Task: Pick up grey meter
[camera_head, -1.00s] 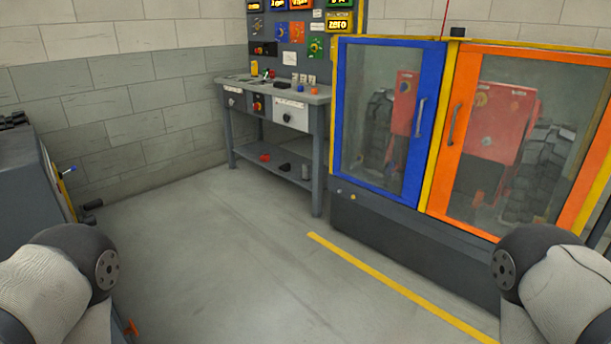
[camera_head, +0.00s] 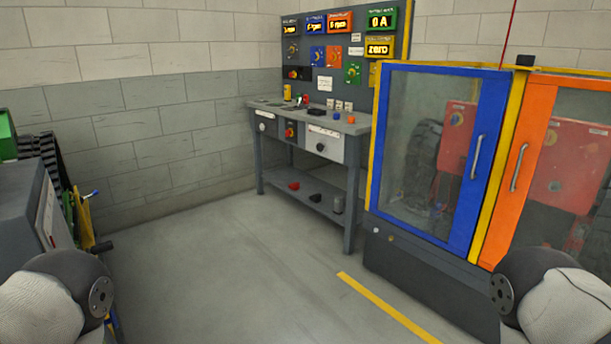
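A small grey upright object (camera_head: 338,205) stands at the right end of the lower shelf of the grey workbench (camera_head: 353,215). It may be the grey meter, but it is too small to tell. A dark object (camera_head: 315,197) and a red object (camera_head: 294,186) lie to its left on the same shelf. A flat black object (camera_head: 316,112) lies on the bench top, near a yellow object (camera_head: 287,92). Only rounded parts of my two arms show at the lower left and lower right. Both grippers are out of the picture, and the bench is well away from my arms.
A panel (camera_head: 341,50) with displays and knobs rises behind the bench. A glazed cabinet with a blue door (camera_head: 459,236) and an orange door (camera_head: 493,245) stands right of it. Grey equipment (camera_head: 30,205) stands at the left. The floor (camera_head: 230,270) between is clear, with a yellow line (camera_head: 385,306).

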